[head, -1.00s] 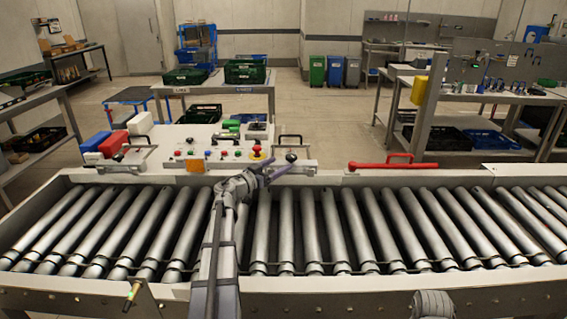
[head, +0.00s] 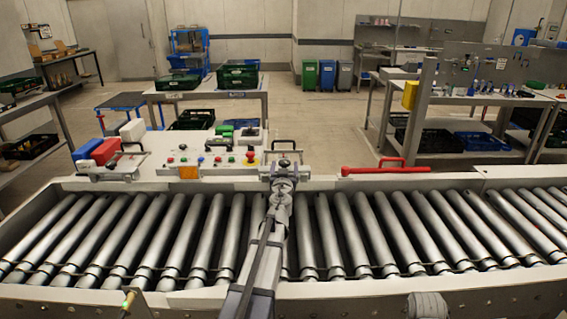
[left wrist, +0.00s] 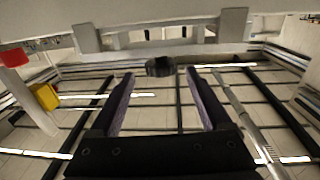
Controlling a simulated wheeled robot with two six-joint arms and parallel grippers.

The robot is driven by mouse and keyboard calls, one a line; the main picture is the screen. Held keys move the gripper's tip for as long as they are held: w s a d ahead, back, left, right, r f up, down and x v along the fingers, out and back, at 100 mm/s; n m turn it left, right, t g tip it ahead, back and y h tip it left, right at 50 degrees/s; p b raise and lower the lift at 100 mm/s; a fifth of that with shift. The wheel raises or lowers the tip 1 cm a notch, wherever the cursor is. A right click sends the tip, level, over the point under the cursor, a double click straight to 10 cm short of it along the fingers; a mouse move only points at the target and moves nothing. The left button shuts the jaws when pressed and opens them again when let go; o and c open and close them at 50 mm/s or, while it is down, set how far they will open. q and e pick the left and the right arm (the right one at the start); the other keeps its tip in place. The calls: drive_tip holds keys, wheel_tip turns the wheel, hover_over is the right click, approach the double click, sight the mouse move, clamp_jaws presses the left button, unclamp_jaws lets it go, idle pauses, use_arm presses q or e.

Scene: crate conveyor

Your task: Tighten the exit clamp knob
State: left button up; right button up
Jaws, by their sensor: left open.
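The exit clamp knob (head: 284,163) is a small dark knob on the clamp at the conveyor's far rail, right of the control panel. In the left wrist view the dark round knob (left wrist: 160,66) shows between and just beyond my fingertips. My left gripper (head: 284,173) reaches across the rollers to the clamp and hides part of it in the head view. In the left wrist view the left gripper (left wrist: 160,75) is open, one finger to each side of the knob, with gaps visible. Contact with the knob cannot be seen. My right gripper is in no view.
The control panel (head: 212,150) with coloured buttons stands left of the clamp. A red handle (head: 385,169) lies on the rail to the right. The rollers (head: 430,230) are empty. Another clamp (head: 115,168) with red and blue blocks is at far left.

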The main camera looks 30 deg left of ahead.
sight(284, 160)
use_arm(q)
drive_tip(key=shift+s+d+f+n+g+y, duration=0.15)
drive_tip(key=shift+s+d+n+g+y, duration=0.2)
drive_tip(key=shift+y, duration=0.2)
drive_tip(key=shift+s+d+f+n+g+y, duration=0.15)
drive_tip(key=shift+n+g+y, duration=0.1)
drive_tip(key=shift+n+y, duration=0.25)
drive_tip(key=shift+x, duration=3.95)
drive_tip(key=shift+c, duration=0.2)
clamp_jaws()
